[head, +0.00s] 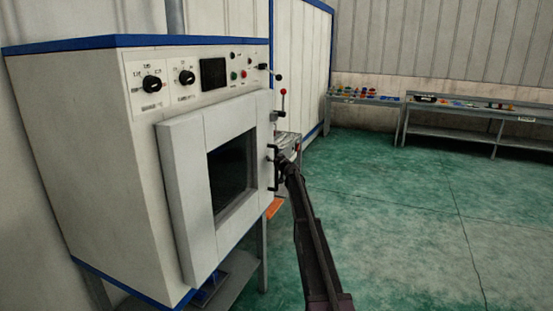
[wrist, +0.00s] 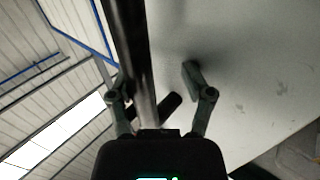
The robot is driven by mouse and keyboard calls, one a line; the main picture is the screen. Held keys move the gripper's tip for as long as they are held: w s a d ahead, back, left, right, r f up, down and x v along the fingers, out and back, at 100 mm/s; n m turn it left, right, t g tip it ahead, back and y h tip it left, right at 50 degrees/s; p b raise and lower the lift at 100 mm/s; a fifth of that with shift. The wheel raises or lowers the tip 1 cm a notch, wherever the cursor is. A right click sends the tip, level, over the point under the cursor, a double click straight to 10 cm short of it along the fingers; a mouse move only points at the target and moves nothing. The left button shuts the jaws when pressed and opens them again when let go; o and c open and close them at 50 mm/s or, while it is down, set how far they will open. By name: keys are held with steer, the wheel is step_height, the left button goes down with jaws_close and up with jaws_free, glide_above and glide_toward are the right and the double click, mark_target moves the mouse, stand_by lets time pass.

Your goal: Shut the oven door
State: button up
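The oven (head: 85,150) is a large white box with blue trim at the left of the head view. Its white door (head: 190,190) has a dark window and stands proud of the front; how far it is ajar is hard to tell. A dark bar handle (head: 275,168) is on the door's right side. My gripper (head: 285,164) is at this handle. In the wrist view, the handle bar (wrist: 133,55) runs between the two spread fingers of my gripper (wrist: 157,76), nearer the left finger. A gap shows between the bar and the right finger. The pale door surface (wrist: 240,70) fills the right side.
Knobs and a dark display sit on the control panel (head: 200,80) above the door. A small table (head: 286,145) stands just beyond the oven. A long bench (head: 480,115) with small parts is against the back wall. The green floor (head: 420,210) at right is clear.

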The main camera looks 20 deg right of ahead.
steer(key=shift+s+d, duration=0.15)
steer(key=shift+d, duration=0.15)
steer(key=shift+s, duration=0.1)
steer(key=s+d, duration=0.1)
steer(key=s, duration=1)
steer(key=shift+s+d, duration=0.15)
steer(key=shift+s, duration=0.2)
steer(key=shift+s, duration=0.1)
